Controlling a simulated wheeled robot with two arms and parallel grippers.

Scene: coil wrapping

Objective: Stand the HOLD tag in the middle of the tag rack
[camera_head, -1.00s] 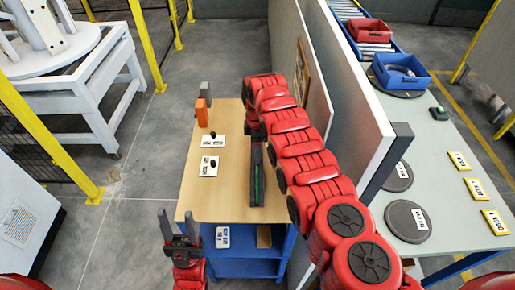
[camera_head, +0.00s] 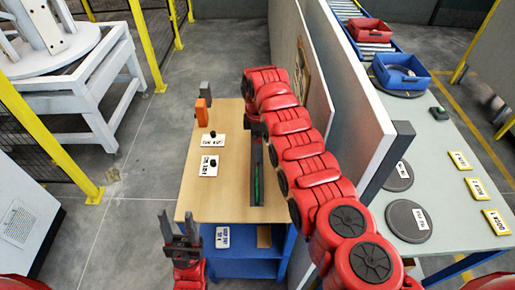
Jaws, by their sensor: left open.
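Two white tags with black knobs lie flat on the wooden table: the upper tag (camera_head: 217,145) and the lower tag (camera_head: 208,169). Their print is too small to read, so I cannot tell which is the HOLD tag. A long dark rack-like piece with a green strip (camera_head: 257,180) runs along the table's right side, partly hidden by my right arm; it may be the tag rack. My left gripper (camera_head: 178,228) is open and empty at the table's near left corner, apart from the tags. My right gripper (camera_head: 252,124) is mostly hidden beside its red arm; its jaws cannot be made out.
An orange block-like item (camera_head: 203,111) stands at the table's far left edge. A partition wall (camera_head: 345,80) rises right of the table. Beyond it, a grey-green bench (camera_head: 450,190) holds dark discs and a blue bin (camera_head: 401,74). The table's near left part is clear.

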